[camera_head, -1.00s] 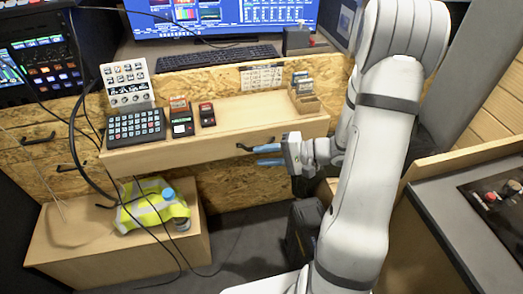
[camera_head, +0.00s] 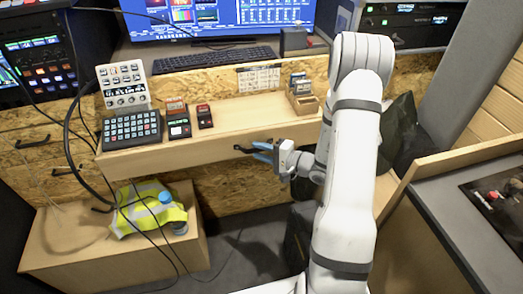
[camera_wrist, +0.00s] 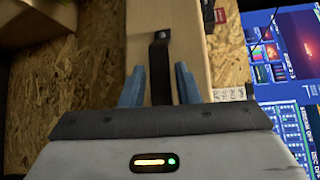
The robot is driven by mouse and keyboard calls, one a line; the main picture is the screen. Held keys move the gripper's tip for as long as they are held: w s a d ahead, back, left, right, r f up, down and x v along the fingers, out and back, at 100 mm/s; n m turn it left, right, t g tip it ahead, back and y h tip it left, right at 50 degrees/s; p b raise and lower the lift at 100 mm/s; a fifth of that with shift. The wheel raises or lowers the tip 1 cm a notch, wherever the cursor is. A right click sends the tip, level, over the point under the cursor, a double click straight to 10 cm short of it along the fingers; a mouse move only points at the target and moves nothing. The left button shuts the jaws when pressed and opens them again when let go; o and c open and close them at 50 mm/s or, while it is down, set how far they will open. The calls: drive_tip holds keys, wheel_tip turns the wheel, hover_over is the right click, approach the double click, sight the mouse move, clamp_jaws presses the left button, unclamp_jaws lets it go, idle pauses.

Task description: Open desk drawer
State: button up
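The desk drawer (camera_head: 190,157) is the pale wooden front under the desk top, with no visible gap showing it pulled out. Its black handle (camera_head: 241,149) sticks out toward me in the head view. My gripper (camera_head: 258,150) is at this handle, blue fingers pointing left toward the drawer front. In the wrist view, my gripper (camera_wrist: 159,72) has its two blue fingers apart, one on each side of the black handle (camera_wrist: 160,60). Gaps show between handle and fingers. The drawer front (camera_wrist: 178,17) lies behind the handle.
The desk top (camera_head: 245,110) holds a keypad (camera_head: 132,130), small boxes and a card holder (camera_head: 303,97). A keyboard (camera_head: 215,60) and monitor stand behind. Below left, a wooden box (camera_head: 60,250) carries a yellow vest (camera_head: 140,215). Black cables hang at the left. A counter stands right.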

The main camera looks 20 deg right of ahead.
drive_tip(key=shift+w+a, duration=0.15)
drive_tip(key=shift+c, duration=0.3)
clamp_jaws()
